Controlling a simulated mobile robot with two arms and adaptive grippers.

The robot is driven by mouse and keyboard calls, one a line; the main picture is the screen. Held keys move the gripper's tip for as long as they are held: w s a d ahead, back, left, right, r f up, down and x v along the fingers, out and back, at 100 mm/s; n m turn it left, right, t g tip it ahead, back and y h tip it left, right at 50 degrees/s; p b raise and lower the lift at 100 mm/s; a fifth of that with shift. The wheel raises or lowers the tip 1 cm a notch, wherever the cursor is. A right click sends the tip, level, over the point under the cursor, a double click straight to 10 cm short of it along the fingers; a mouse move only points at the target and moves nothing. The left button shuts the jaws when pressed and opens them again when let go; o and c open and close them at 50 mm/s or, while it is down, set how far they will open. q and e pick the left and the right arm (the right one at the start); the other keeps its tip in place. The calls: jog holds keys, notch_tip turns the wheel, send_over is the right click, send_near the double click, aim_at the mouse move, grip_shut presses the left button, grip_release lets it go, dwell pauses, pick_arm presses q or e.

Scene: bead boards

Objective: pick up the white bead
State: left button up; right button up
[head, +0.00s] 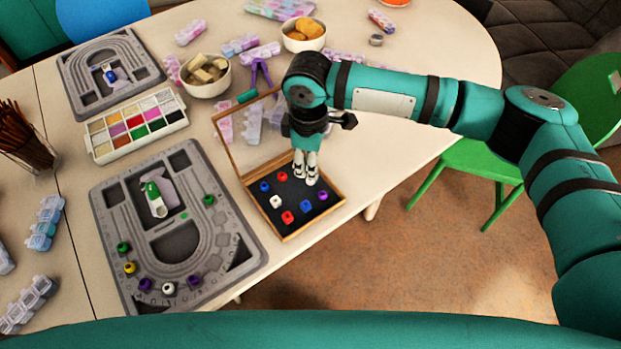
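A white bead (276,202) lies in a dark-lined wooden box (291,236) at the table's front edge, among red, blue and purple beads. My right gripper (306,181) points down over the back right part of the box, to the right of and behind the white bead, apart from it. Its two fingers show close together, and I cannot tell whether they are open or shut. No bead shows between them. A second white bead (168,288) sits on the front grey bead board (112,203). My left gripper is not in view.
The box's open lid (224,150) stands up at its back left. Around it are a palette of coloured beads (100,153), a bowl of pale pieces (206,90), a bowl of orange food (303,47) and a second bead board (75,70). A green chair (484,160) stands at the right.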

aim_at(311, 181)
notch_tip(311, 181, down, 6)
jog(key=shift+d+r, duration=0.15)
dwell(0.3)
jog(key=c, duration=0.4)
